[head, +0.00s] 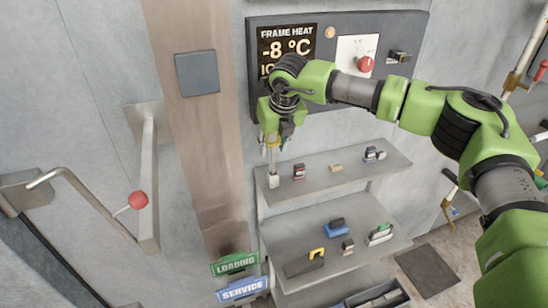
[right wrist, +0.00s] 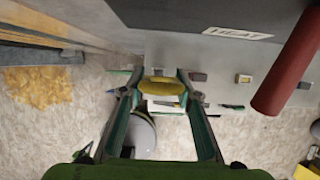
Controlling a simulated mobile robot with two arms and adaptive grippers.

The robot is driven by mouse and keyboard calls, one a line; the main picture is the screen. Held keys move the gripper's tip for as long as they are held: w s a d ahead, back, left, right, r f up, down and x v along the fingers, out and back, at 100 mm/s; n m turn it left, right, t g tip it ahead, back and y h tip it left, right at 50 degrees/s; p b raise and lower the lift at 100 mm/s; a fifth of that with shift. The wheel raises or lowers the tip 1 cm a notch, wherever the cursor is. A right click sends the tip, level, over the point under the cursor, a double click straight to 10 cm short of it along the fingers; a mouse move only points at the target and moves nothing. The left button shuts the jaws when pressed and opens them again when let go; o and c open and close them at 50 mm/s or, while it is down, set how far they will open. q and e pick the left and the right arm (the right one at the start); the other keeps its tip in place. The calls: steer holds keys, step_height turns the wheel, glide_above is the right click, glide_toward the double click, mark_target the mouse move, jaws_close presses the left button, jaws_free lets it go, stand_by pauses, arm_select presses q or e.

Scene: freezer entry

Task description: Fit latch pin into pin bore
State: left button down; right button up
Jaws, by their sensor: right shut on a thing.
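My right gripper (head: 273,148) hangs fingers-down in front of the frame-heat panel, over the left end of the top shelf. In the right wrist view (right wrist: 165,92) its two fingers are shut on a small yellow piece, which may be the latch pin (right wrist: 165,86). The fingers hide its sides. A pale slim rod (head: 273,165) shows below the gripper in the head view; I cannot tell whether it belongs to the held piece. I cannot make out the pin bore for sure. My left gripper is out of view.
The frame-heat panel (head: 421,28) with a red knob (head: 366,64) is behind my right arm. Shelves (head: 330,158) below carry several small items. At left are a grey handle (head: 148,180) and a bent lever with a red ball (head: 138,200). A red cylinder (right wrist: 286,65) is close in the wrist view.

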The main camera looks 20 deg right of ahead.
steer(key=shift+r+p, duration=0.45)
steer(key=shift+r, duration=0.9)
steer(key=shift+f, duration=0.1)
